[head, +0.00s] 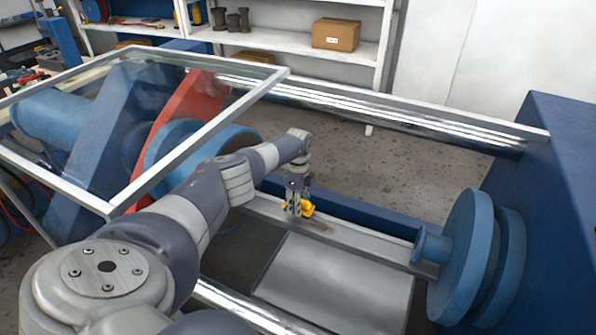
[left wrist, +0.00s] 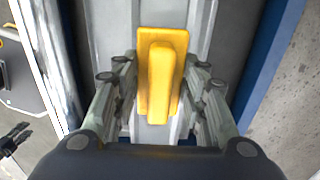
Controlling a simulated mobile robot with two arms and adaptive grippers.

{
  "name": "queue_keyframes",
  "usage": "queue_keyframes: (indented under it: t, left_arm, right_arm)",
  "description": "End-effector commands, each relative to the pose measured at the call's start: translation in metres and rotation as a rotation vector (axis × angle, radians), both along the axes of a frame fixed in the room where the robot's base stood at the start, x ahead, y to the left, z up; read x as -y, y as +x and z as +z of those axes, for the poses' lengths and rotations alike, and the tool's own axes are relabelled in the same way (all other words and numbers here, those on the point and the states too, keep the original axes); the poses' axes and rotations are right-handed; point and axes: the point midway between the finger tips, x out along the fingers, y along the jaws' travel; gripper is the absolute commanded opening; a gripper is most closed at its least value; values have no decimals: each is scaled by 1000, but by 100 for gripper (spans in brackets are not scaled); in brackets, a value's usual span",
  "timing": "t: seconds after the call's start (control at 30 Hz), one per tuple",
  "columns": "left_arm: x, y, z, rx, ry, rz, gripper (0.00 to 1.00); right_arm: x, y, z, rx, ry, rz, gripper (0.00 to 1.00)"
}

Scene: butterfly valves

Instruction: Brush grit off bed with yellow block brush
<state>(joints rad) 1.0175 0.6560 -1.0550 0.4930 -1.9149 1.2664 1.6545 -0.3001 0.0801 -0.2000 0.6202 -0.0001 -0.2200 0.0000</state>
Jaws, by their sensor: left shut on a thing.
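The yellow block brush (head: 307,209) is held by my left gripper (head: 299,200) over the lathe-like machine's pale bed rail (head: 370,243) in the head view. The left wrist view shows the brush (left wrist: 160,75) between the two fingers of the left gripper (left wrist: 160,92), with the rail (left wrist: 200,20) beneath it. I cannot tell whether the brush touches the rail. A small brownish patch (head: 321,226), perhaps grit, lies on the rail just right of the brush. A small dark gripper, seemingly my right one (left wrist: 17,138), shows at the left wrist view's lower left edge; its jaw state is unclear.
A framed clear guard (head: 140,125) stands at left over a blue and red headstock. Blue round flanges (head: 470,258) stand at the right end of the bed. A shiny rail (head: 370,105) runs behind. A grey plate (head: 335,285) lies in front of the rail.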

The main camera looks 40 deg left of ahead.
Motion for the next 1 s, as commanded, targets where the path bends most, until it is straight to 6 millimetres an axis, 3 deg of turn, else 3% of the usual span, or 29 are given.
queue_keyframes:
  t: [0.5, 1.0]
  left_arm:
    - [0, 0, 45, 1, -1, 1, 20]
    - [0, 0, 46, 1, -1, 1, 20]
  right_arm:
    - [0, 0, 45, 0, 0, 0, 40]
    - [0, 0, 45, 0, 0, 0, 40]
